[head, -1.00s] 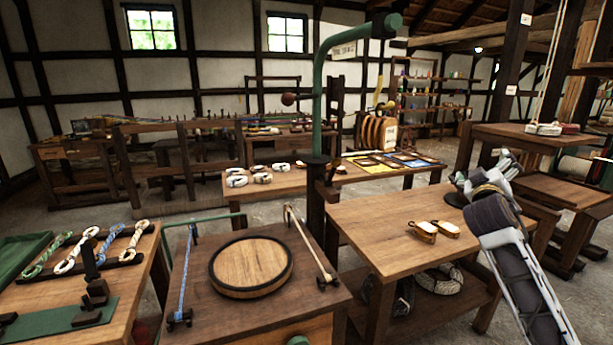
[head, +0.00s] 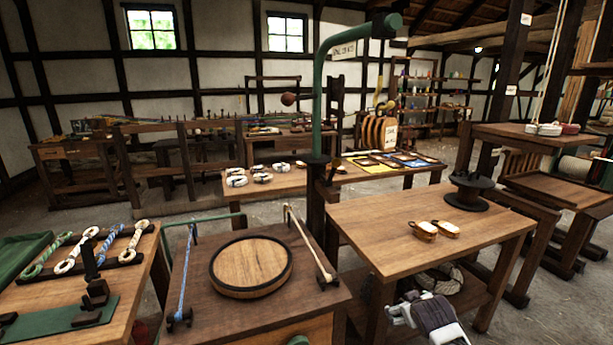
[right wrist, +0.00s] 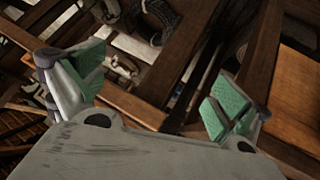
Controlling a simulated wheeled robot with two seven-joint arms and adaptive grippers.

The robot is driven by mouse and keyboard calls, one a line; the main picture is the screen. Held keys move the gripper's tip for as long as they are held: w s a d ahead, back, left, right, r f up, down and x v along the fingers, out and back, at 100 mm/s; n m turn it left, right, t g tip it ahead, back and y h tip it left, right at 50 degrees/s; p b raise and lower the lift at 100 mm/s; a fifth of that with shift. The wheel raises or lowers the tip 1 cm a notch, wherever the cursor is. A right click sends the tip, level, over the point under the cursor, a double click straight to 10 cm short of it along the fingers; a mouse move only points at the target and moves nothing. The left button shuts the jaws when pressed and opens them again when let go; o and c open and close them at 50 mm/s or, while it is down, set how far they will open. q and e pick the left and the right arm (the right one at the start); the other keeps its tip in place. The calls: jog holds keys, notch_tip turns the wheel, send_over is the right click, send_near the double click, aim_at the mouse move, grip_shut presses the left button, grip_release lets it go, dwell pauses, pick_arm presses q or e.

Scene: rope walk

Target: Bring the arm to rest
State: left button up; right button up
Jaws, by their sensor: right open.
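My right gripper (head: 400,314) is low at the bottom of the head view, in front of the lower part of the right-hand wooden table (head: 385,240). Its arm comes up from the bottom edge. In the right wrist view the gripper (right wrist: 158,90) has its two green-padded fingers wide apart, with nothing between them. Behind the fingers there are blurred timbers and a coil of rope (right wrist: 160,18). My left gripper is not in view.
Two small wooden blocks with rope (head: 434,229) and a dark round stand (head: 472,188) are on the right-hand table. A round wooden board (head: 250,265) lies on the middle bench. A green post (head: 318,120) rises behind it. Floor shows at the right.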

jog(key=s+a+f+g+y, duration=0.15)
jog(key=s+a+f, duration=0.25)
jog(key=s+f, duration=0.45)
jog(key=s+a+f+g, duration=0.2)
jog(key=s+a+f, duration=0.2)
jog(key=s+f, duration=0.4)
pick_arm(q)
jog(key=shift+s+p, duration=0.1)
jog(key=shift+p, duration=0.4)
pick_arm(e)
jog(key=s+a+f+g, duration=0.2)
jog(key=s+f, duration=0.4)
jog(key=s, duration=0.2)
jog(key=s+a+f+g+y, duration=0.1)
jog(key=s+a+f+g, duration=0.1)
jog(key=s+f, duration=0.4)
jog(key=s, duration=0.3)
jog(key=shift+s+m, duration=0.15)
jog(key=shift+m, duration=0.15)
pick_arm(q)
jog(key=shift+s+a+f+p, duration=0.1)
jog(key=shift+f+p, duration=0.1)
jog(key=shift+p, duration=0.25)
pick_arm(e)
jog(key=shift+d+f, duration=0.1)
